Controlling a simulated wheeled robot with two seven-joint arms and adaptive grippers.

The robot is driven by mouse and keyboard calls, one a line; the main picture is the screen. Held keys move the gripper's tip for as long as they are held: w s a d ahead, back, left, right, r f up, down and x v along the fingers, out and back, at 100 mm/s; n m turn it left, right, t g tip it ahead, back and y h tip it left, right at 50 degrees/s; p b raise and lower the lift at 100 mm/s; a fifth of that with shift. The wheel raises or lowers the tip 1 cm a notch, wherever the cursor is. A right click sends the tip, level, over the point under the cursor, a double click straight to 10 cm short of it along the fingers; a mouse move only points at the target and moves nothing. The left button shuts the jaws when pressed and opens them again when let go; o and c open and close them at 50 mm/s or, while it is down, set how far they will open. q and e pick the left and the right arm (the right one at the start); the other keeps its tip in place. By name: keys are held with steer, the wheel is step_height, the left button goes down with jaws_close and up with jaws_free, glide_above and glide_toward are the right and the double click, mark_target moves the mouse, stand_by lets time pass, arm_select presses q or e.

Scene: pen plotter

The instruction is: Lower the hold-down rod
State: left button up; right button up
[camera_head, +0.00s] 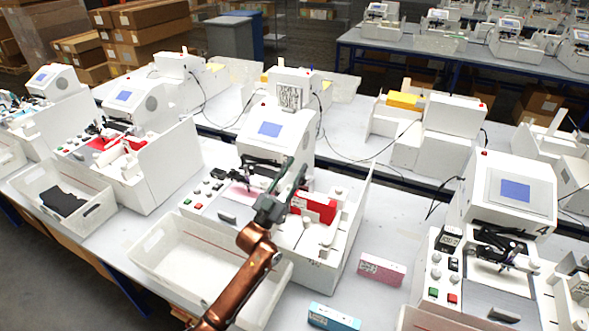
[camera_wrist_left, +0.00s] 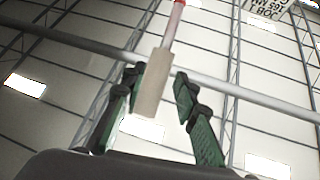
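The middle pen plotter (camera_head: 295,125) is a white machine with a blue screen. Dark parts (camera_head: 258,165) sit below its screen. I cannot make out which part is the hold-down rod; my left gripper partly covers this area. My left gripper (camera_head: 296,164) is over the plotter's front, with its green fingers pointing up and away. In the left wrist view, its fingertips (camera_wrist_left: 160,88) are apart. A beige block with a thin pinkish, red-tipped shaft (camera_wrist_left: 152,85) shows between them, with a gap to the right finger. I cannot tell whether it touches the left finger. My right gripper is not in view.
An empty white bin (camera_head: 165,240) is left of my arm. A red block (camera_head: 313,207) lies on the plotter's right side. A pink box (camera_head: 381,269) and a blue box (camera_head: 333,317) lie on the table. Another plotter (camera_head: 512,190) stands at the right.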

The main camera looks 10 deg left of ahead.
arm_select(q)
steer(key=v, duration=1.2)
